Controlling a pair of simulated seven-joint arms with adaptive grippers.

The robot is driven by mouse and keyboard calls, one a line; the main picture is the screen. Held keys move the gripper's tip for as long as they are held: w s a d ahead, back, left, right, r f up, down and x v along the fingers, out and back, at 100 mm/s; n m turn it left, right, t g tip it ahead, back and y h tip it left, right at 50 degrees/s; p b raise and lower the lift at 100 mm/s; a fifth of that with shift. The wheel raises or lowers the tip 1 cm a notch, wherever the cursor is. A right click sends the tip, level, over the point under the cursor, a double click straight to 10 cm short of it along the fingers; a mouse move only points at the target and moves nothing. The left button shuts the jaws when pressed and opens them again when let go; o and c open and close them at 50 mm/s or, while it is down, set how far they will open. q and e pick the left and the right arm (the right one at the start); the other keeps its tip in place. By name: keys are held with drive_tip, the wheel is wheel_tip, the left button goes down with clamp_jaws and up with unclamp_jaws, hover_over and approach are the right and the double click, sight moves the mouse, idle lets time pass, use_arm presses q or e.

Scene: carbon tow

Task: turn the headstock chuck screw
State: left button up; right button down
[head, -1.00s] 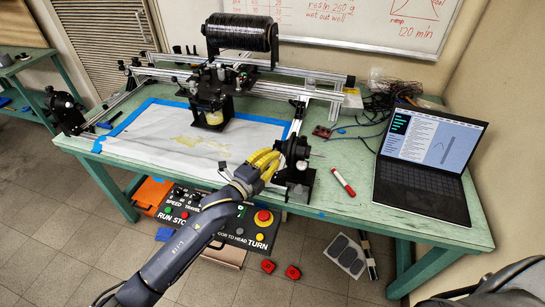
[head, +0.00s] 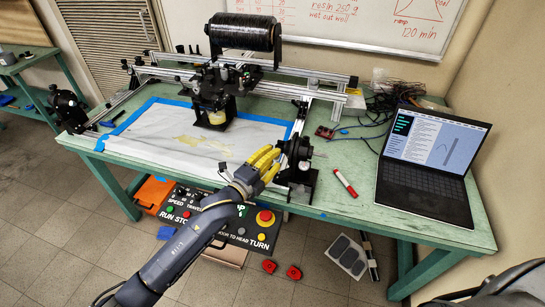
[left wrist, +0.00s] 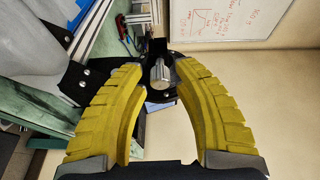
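The black headstock (head: 299,150) with its round chuck stands at the front right of the green bench. My left gripper (head: 274,160), with yellow fingers, is just left of it in the head view. In the left wrist view, the left gripper (left wrist: 160,72) is open. A silver metal part of the chuck (left wrist: 164,73) shows between and beyond its fingertips, with a black plate around it. I cannot tell whether the fingers touch it. The chuck screw cannot be made out clearly. My right gripper is not in view.
A red marker (head: 345,184) and an open laptop (head: 424,166) lie right of the headstock. A rail frame with a black spool (head: 243,34) stands behind. A control panel (head: 222,220) is below the bench front. White sheet (head: 150,130) covers the bench's left part.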

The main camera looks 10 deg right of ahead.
use_arm(q)
drive_tip(key=v, duration=1.1)
drive_tip(key=shift+a, duration=0.3)
drive_tip(key=shift+s, duration=0.1)
wheel_tip(320, 180, up, 6)
drive_tip(key=m+g, duration=0.1)
drive_tip(key=m, duration=0.3)
drive_tip(key=s+a+f+m+y, duration=0.1)
drive_tip(key=s+a+f+m, duration=0.15)
drive_tip(key=s, duration=0.25)
drive_tip(key=shift+y, duration=0.7)
drive_tip(key=x, duration=1.7)
drive_tip(key=shift+w+r, duration=0.2)
drive_tip(key=shift+w, duration=0.4)
